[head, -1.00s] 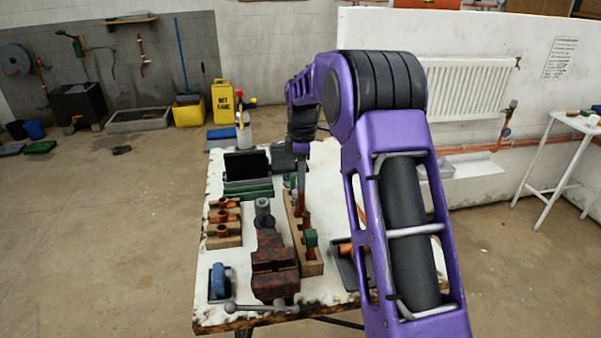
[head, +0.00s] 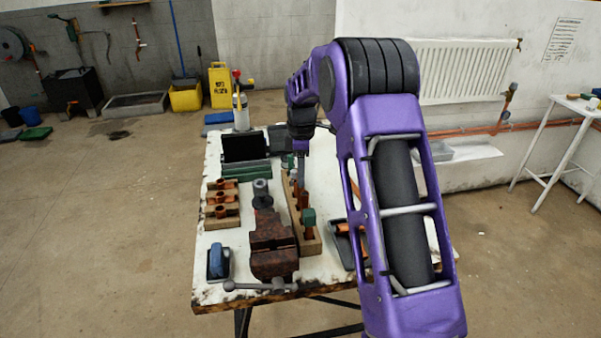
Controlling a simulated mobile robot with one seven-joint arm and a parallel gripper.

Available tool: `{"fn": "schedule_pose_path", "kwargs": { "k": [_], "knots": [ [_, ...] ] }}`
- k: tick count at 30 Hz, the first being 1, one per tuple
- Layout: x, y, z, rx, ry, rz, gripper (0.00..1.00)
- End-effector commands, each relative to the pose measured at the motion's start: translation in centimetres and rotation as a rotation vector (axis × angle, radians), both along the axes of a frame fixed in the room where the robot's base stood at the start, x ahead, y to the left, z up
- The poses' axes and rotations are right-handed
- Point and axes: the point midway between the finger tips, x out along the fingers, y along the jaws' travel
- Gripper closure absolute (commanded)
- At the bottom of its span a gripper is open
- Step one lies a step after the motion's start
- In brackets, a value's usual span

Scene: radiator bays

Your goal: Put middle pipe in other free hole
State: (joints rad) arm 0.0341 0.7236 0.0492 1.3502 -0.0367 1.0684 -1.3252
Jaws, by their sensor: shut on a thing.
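A long wooden block (head: 314,246) with holes stands on the workbench and runs away from me. A copper pipe with a green end (head: 308,217) stands upright at its near part. My gripper (head: 302,178) points down over the middle of the block, small and partly behind my arm. It is shut on a copper pipe, the middle pipe (head: 304,200), which is upright at the block. I cannot tell whether its lower end is in a hole. Another green-topped piece (head: 288,161) shows at the far end. The free holes are too small to make out.
A rusty vise (head: 272,245) stands left of the block, with a grey cylinder behind it. A wooden rack (head: 222,221) with copper fittings is further left. A dark tray (head: 343,245) lies to the right, partly behind my arm. Green and black boxes (head: 245,150) stand at the back.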

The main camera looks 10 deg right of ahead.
Motion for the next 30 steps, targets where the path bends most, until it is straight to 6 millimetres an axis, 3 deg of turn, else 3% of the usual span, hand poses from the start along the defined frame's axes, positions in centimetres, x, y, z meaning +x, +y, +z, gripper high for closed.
{"fn": "schedule_pose_path", "kwargs": {
  "k": [30],
  "knots": [
    [0.0,0.0,-1.3,0.000,0.000,0.000,1.00]
  ]
}}
